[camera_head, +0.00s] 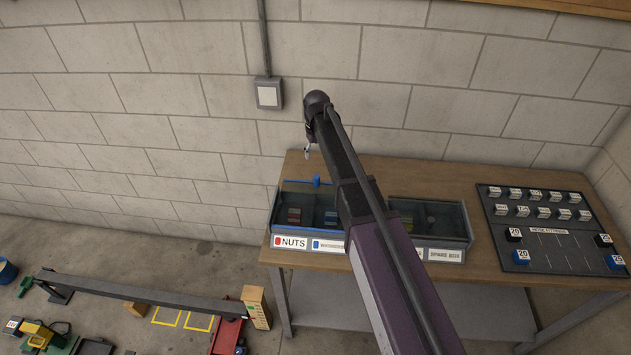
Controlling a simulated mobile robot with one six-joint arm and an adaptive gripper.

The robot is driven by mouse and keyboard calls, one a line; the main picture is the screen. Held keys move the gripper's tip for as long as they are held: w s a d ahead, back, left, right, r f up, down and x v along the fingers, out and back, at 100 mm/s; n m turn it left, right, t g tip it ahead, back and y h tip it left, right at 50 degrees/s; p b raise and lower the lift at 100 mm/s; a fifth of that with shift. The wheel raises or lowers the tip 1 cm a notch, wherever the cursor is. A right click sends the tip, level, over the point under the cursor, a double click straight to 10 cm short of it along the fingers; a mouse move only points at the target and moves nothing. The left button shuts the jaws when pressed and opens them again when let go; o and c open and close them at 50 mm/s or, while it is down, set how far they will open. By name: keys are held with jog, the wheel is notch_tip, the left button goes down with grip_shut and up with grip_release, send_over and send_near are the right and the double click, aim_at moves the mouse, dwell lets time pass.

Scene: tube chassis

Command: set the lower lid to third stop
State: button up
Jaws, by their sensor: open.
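A grey box with a blue-trimmed clear lid (296,193) stands on the wooden bench, with a blue knob (316,181) at its back edge. Its front labels read NUTS and, partly, WASHERS. A second grey box with a dark clear cover (447,213) stands to its right, one label reading SPARE BOX. I cannot tell which cover is the lower lid, and no numbered stops can be made out. My gripper (307,153) is small and partly hidden at the far end of my arm, above and behind the boxes. It is open and apart from the knob. My arm hides the boxes' adjoining ends.
A dark board (550,262) with labelled blocks lies at the bench's right. A grey switch box (268,94) and conduit are on the block wall behind. A long grey beam (150,293), a red tray (227,337) and other items are on the left floor.

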aim_at(316, 176)
jog(key=shift+f+b, duration=5.7)
jog(key=shift+f, duration=0.3)
grip_shut()
